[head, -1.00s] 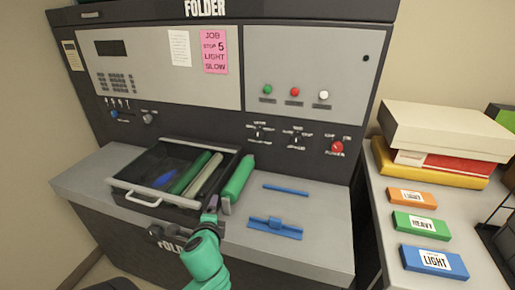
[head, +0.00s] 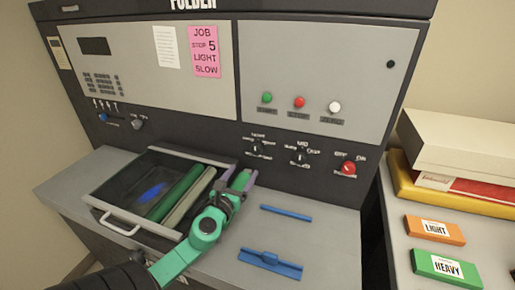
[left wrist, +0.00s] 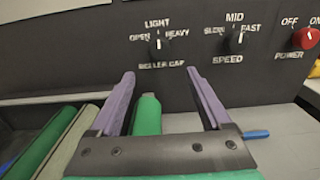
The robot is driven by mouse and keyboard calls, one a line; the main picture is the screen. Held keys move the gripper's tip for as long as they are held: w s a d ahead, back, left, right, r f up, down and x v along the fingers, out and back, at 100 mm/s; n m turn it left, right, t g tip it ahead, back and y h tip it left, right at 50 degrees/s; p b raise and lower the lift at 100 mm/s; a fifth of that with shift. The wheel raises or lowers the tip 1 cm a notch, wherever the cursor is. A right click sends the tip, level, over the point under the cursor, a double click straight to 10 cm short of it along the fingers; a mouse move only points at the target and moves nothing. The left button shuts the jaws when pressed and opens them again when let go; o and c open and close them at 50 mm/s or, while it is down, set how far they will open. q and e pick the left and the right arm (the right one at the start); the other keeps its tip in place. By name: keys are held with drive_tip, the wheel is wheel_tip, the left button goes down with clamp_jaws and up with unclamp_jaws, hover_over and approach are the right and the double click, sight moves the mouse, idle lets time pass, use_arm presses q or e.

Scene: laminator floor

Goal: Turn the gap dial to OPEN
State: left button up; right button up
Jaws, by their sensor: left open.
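The roller gap dial (head: 257,149) is a small black knob on the dark panel strip, with OPEN, LIGHT and HEAVY around it. In the left wrist view the dial (left wrist: 157,43) shows close ahead, its pale pointer roughly upward toward LIGHT. My left gripper (head: 236,174) is open below and in front of the dial, not touching it. Its two purple fingers (left wrist: 156,78) point at the panel, the dial just beyond and between them. My right gripper is out of view.
The speed dial (head: 302,157) and red power knob (head: 348,168) sit right of the gap dial. A black tray (head: 120,222) with rollers stands left of my gripper. Blue bars (head: 270,263) lie on the worktop. Labelled boxes (head: 434,230) are on the right table.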

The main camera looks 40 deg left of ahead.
sight(255, 152)
use_arm(q)
drive_tip(key=x, duration=1.1)
drive_tip(key=shift+w+a+f, duration=0.1)
drive_tip(key=shift+w+a, duration=0.05)
drive_tip(key=shift+w, duration=0.4)
drive_tip(key=shift+r, duration=0.2)
clamp_jaws()
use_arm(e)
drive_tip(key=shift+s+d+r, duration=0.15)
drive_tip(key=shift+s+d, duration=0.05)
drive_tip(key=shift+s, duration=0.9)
